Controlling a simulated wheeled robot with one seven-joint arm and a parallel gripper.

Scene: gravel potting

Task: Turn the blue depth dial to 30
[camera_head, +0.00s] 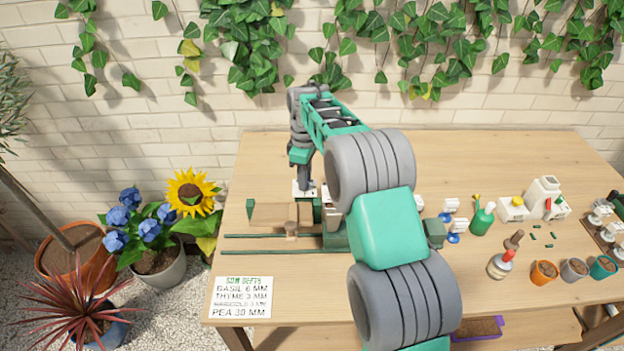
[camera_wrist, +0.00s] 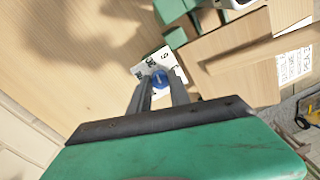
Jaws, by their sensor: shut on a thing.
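The blue depth dial (camera_wrist: 158,77) sits on a white plate (camera_wrist: 150,66) with black numbers in the wrist view. A 6 can be made out on the plate; the other marks are too small or partly covered. My gripper (camera_wrist: 160,84) is shut on the dial, with one finger on each side of it. I cannot tell which number the dial points to. In the head view my gripper (camera_head: 303,186) reaches down to the white plate (camera_head: 296,189) at the back left of the table. The dial itself is hidden there.
A wooden and green device (camera_head: 280,215) with green rails stands beside the plate. A sowing depth sign (camera_head: 241,297) lists PEA 30 MM. A green watering can (camera_head: 482,219), small pots (camera_head: 543,272) and white containers (camera_head: 545,194) stand to the right. My arm covers the table's middle.

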